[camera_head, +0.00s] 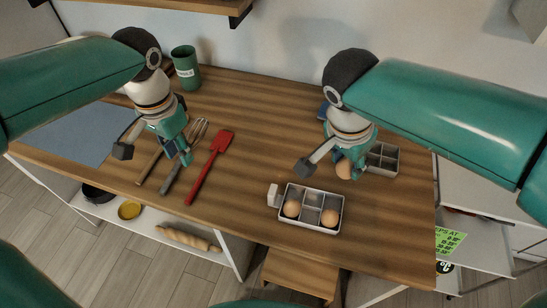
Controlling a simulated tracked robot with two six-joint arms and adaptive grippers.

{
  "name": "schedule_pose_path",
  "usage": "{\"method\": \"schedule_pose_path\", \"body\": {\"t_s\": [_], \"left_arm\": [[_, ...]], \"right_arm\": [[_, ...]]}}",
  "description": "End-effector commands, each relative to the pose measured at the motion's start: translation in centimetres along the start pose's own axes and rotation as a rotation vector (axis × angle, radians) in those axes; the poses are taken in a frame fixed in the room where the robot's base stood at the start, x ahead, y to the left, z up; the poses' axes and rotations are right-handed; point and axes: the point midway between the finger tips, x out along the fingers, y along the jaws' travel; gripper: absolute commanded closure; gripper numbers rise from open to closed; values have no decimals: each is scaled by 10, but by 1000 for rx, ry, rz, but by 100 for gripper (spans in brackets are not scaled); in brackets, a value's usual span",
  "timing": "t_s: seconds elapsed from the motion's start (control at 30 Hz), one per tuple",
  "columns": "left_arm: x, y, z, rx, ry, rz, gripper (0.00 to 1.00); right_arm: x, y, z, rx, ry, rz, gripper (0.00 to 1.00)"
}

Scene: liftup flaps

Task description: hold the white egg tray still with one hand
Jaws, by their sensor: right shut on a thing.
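The white egg tray (310,229) lies near the front edge of the table, right of centre, with a white block-like tab at its left end. It holds a brown egg (292,208) at its left and another brown egg (329,218) at its right; other compartments look empty. My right gripper (350,170) is just behind this tray, shut on a brown egg (343,169). A second divided tray (384,158) is partly hidden behind that gripper. My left gripper (184,155) hangs over the utensils, away from the trays; its finger gap is unclear.
A whisk (201,129) and a red spatula (213,160) lie on the wooden table (250,115). A green canister (186,68) stands at the back left, and a blue-grey mat (75,135) lies at the left. Bare wood separates the spatula and egg tray.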

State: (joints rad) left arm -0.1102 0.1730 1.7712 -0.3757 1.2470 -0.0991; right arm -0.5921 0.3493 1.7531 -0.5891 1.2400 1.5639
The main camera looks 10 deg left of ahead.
Motion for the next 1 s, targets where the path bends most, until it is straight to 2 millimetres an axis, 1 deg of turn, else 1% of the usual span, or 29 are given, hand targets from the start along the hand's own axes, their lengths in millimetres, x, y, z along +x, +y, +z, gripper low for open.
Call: {"method": "schedule_pose_path", "body": {"t_s": [0.03, 0.07, 0.1, 0.2, 0.3, 0.4, 0.5, 0.67, 0.77, 1.0], "left_arm": [[2, 28, -20, -11, -2, 5, 69], [3, 43, -28, -29, -2, 8, 69], [4, 62, -38, -51, -3, 10, 69], [6, 105, -57, -101, -6, 12, 69], [9, 139, -67, -142, -9, 11, 69], [10, 162, -72, -170, -11, 10, 69], [13, 173, -75, -188, -12, 9, 69], [23, 177, -75, -196, -14, 8, 69], [36, 176, -74, -195, -15, 7, 69], [80, 177, -73, -194, -18, 8, 69]], "right_arm": [[0, 0, 0, 0, 0, 0, 76], [0, 0, 0, 0, 0, 0, 76], [0, 0, 0, 0, 0, 0, 76], [0, 0, 0, 1, 0, 0, 76], [0, 0, 0, 1, 0, 0, 76], [0, 0, 0, 1, 0, 0, 76], [0, 0, 0, 1, 0, 0, 76], [0, 0, 0, 1, 0, 0, 76], [0, 1, 0, 2, 0, 0, 76], [0, 1, 0, 2, 0, 0, 76]]}}
